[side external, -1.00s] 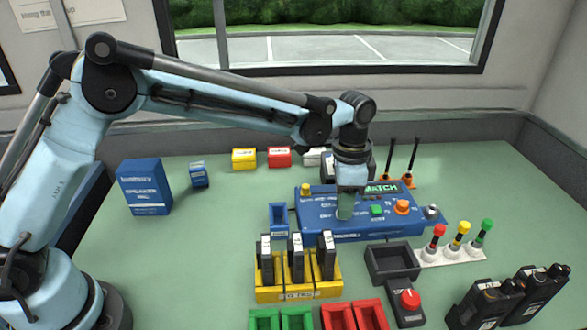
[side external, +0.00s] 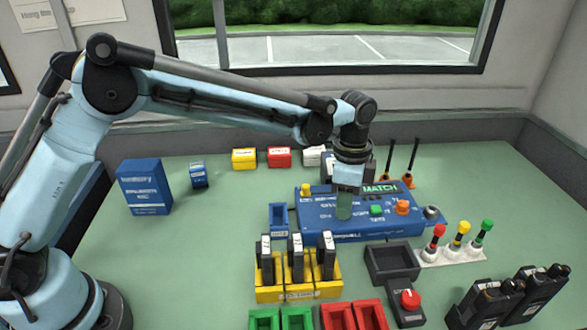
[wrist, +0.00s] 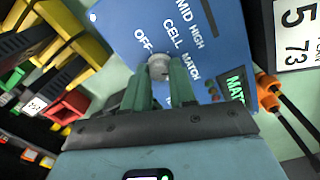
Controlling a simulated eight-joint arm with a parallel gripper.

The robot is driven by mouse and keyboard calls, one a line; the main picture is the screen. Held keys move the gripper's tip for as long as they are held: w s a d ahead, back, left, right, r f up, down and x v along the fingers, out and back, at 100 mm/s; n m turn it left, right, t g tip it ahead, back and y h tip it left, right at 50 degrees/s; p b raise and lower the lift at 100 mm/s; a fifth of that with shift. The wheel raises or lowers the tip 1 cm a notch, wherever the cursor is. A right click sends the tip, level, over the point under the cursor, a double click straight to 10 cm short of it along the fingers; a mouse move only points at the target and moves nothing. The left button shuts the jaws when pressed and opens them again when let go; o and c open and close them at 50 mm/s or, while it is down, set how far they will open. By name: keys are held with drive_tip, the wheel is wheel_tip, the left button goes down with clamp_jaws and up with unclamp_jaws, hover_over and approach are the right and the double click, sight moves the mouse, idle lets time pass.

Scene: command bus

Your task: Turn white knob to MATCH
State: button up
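The white knob (wrist: 158,66) sits on the blue panel (wrist: 120,32), among printed labels that include OFF, MID, HIGH, CELL and MATCH. My gripper (wrist: 159,78) has its two green fingers on either side of the knob, close against it. The exact contact and the knob's pointer are hard to make out. In the side view my gripper (side external: 344,207) points down onto the blue unit (side external: 375,226) and hides the knob. The green display (side external: 381,188) on the unit reads MATCH, and it shows partly in the wrist view (wrist: 235,90).
An orange button (side external: 402,207) and a green button (side external: 377,210) are right of my gripper. A yellow rack (side external: 298,292) with black devices stands in front. A dark tray (side external: 392,264) and red, yellow and green-topped pieces (side external: 460,236) are at the right.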

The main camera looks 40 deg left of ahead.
drive_tip(key=o, duration=0.4)
wheel_tip(320, 180, up, 12)
drive_tip(key=shift+w+a+r, duration=0.1)
drive_tip(key=shift+w, duration=0.05)
idle(0.4)
drive_tip(key=s+a+r+n+t, duration=0.35)
drive_tip(key=s+a+n, duration=0.4)
drive_tip(key=a, duration=0.35)
drive_tip(key=s+a+f+n+t, duration=0.1)
drive_tip(key=s+a+f+n, duration=0.1)
drive_tip(key=s, duration=0.1)
drive_tip(key=s+a+f+n+t, duration=0.1)
drive_tip(key=s+a+f, duration=0.1)
drive_tip(key=s+a, duration=0.1)
drive_tip(key=s+a+f+n+t, duration=0.2)
drive_tip(key=s+f, duration=0.1)
drive_tip(key=s, duration=0.1)
drive_tip(key=shift+s+a+f+n, duration=0.1)
drive_tip(key=shift+s+a+n, duration=0.05)
drive_tip(key=shift+s+n, duration=0.15)
